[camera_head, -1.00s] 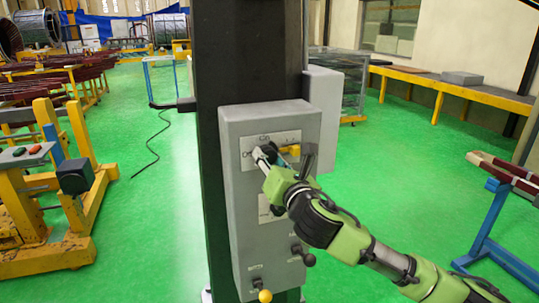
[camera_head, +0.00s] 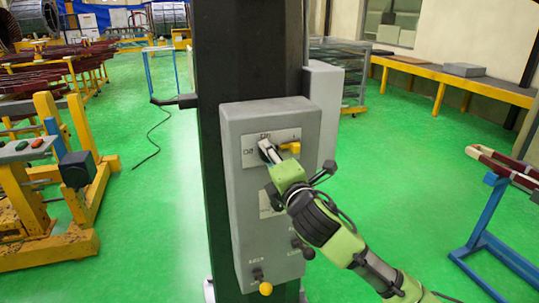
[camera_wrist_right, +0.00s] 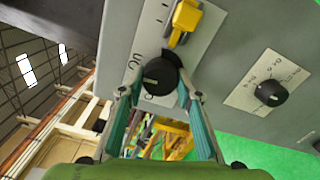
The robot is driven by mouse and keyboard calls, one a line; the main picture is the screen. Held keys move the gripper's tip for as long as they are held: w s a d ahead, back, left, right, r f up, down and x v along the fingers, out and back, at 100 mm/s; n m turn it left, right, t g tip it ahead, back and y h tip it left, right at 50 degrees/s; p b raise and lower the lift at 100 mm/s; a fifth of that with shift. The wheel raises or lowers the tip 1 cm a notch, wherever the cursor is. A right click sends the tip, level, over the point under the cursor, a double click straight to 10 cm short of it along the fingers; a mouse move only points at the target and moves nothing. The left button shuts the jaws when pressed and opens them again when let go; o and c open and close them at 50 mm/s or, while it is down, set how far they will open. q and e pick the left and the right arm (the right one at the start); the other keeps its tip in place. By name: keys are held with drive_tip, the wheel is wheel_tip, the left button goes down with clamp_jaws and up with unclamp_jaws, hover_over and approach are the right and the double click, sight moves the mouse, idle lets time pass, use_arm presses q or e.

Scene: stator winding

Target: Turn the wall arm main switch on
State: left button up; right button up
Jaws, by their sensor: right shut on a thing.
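The grey control box (camera_head: 240,215) is fixed to the dark column. Its upper white label plate (camera_head: 250,158) carries a black rotary knob (camera_wrist_right: 160,77) and a yellow part (camera_head: 290,147); the yellow part also shows in the right wrist view (camera_wrist_right: 185,20). My right gripper (camera_head: 268,150) is at this plate, its two fingers on either side of the black knob, shut on it. In the right wrist view, my gripper's fingertips (camera_wrist_right: 160,92) flank the knob. The fingers hide much of the knob in the head view. My left gripper is not in view.
A second black knob (camera_wrist_right: 270,92) sits on a lower plate. A grey box (camera_head: 325,105) is behind at right. Yellow stands (camera_head: 60,220) are at left; green floor is open between.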

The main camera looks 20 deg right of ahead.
drive_tip(key=shift+m, duration=0.5)
drive_tip(key=o, duration=1.1)
drive_tip(key=s, duration=1.2)
drive_tip(key=shift+d, duration=0.25)
